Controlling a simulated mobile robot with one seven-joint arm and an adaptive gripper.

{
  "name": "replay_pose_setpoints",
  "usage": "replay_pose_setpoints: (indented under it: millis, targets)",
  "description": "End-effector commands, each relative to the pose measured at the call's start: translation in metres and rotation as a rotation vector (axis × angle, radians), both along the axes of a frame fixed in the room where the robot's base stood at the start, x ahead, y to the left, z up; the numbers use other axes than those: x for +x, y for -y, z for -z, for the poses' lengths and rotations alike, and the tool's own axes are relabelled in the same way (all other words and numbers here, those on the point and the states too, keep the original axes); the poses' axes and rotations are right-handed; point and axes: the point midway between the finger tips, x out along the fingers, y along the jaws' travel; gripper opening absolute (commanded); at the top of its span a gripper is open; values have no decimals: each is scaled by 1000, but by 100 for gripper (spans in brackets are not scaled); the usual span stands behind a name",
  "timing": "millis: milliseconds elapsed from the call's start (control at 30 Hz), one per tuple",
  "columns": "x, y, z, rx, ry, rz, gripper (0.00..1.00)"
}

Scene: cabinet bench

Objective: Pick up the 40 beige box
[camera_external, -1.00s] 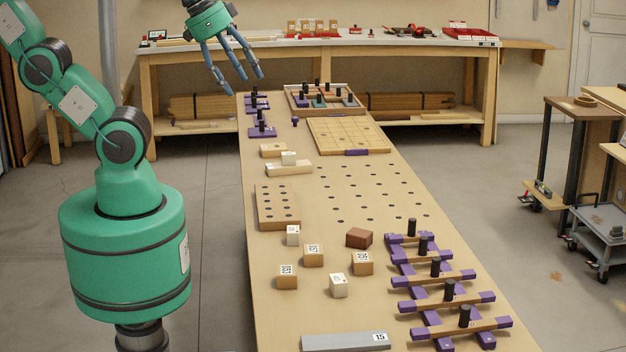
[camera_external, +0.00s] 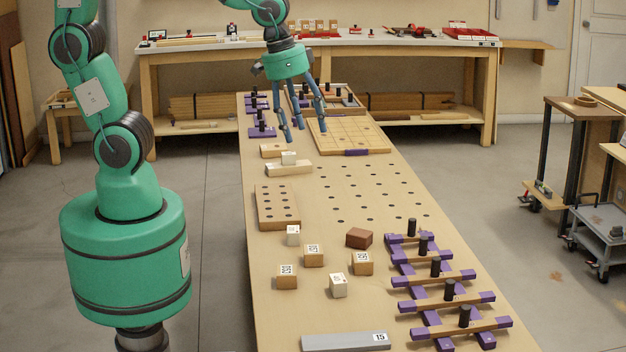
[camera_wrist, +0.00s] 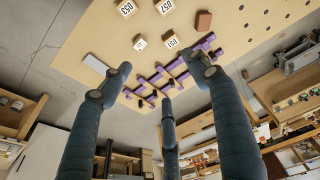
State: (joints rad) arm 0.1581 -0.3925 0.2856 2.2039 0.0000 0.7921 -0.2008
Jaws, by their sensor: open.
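Two small pale beige boxes stand on the bench in the external view: one beside the holed block (camera_external: 293,236), one nearer the front (camera_external: 338,285). Their numbers are too small to read surely, so I cannot tell which is the 40. A small pale box (camera_wrist: 140,42) also shows in the wrist view, its label unclear. Another pale block (camera_external: 289,158) rests on a flat beige piece (camera_external: 289,169). My gripper (camera_external: 303,130) is open and empty, three fingers down, in front of the gridded board in the picture and apart from the pale boxes. Its spread fingers show in the wrist view (camera_wrist: 167,84).
Larger tan boxes (camera_external: 313,255) (camera_external: 287,276) (camera_external: 362,263) and a brown block (camera_external: 359,238) stand close to the pale boxes. A purple rack with black pegs (camera_external: 447,290) is at right, a grey bar (camera_external: 345,342) in front. The bench's middle, with its holes, is mostly clear.

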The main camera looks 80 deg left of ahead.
Motion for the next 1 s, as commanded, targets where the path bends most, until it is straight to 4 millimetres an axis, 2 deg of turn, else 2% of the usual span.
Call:
replay_pose_setpoints:
  millis: [33,167,300,500,600,700,800,1000]
  targets:
    - [9,8,17,1,-25,2,61]
    - [30,28,53,2,-75,-6,61]
    - [49,49,98,6,-127,-16,61]
    - [66,79,164,19,-197,-29,61]
    - [69,90,191,26,-221,-36,61]
    - [71,98,210,31,-239,-39,61]
    - [72,102,221,33,-247,-43,61]
    - [73,103,225,34,-251,-45,61]
